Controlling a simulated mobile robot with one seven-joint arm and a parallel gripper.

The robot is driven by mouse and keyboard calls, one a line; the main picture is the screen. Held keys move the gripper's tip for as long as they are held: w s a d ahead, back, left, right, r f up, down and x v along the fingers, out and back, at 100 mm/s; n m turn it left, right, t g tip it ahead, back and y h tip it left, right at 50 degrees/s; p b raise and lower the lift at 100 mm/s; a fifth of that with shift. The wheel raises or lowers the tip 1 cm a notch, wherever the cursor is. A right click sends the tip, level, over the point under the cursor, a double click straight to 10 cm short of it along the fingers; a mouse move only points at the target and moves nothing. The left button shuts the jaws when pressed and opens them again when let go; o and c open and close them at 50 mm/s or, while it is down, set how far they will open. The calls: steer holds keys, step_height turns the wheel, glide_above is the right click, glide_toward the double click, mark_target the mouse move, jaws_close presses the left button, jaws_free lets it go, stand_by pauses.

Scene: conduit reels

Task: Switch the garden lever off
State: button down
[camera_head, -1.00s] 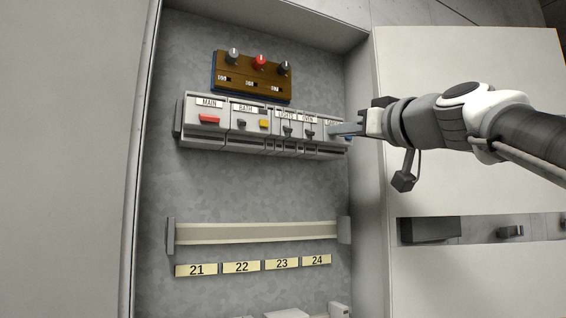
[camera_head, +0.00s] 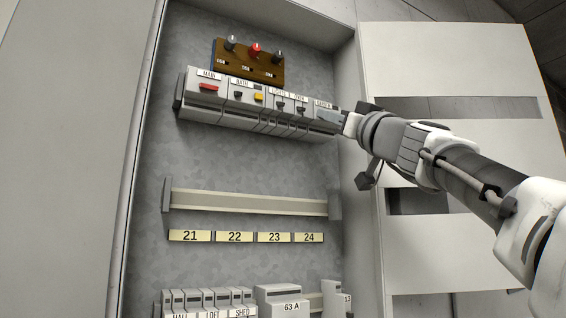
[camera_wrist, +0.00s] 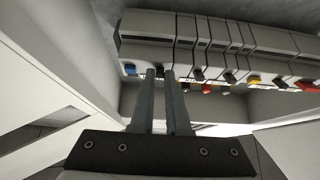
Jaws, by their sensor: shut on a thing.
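The garden breaker (camera_head: 325,105) is the rightmost unit in the upper row of labelled grey breakers. In the wrist view its body (camera_wrist: 147,50) shows just beyond my fingertips, with a small blue part (camera_wrist: 130,69) to their left. My gripper (camera_head: 324,117) reaches in from the right, its fingers at the front of the garden breaker. In the wrist view my gripper (camera_wrist: 160,75) has its two fingers slightly apart, closed on the garden lever.
Other breakers have a red lever (camera_head: 208,87) and a yellow button (camera_head: 259,97). A brown panel with knobs (camera_head: 250,62) is above. An empty rail (camera_head: 250,203) and number labels lie below, then more breakers (camera_head: 205,298). The cabinet's right wall (camera_head: 350,160) is close to my wrist.

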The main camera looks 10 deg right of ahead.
stand_by(0.5)
steer(key=c, duration=0.9)
jaws_free()
steer(key=v, duration=1.7)
steer(key=shift+f, duration=0.3)
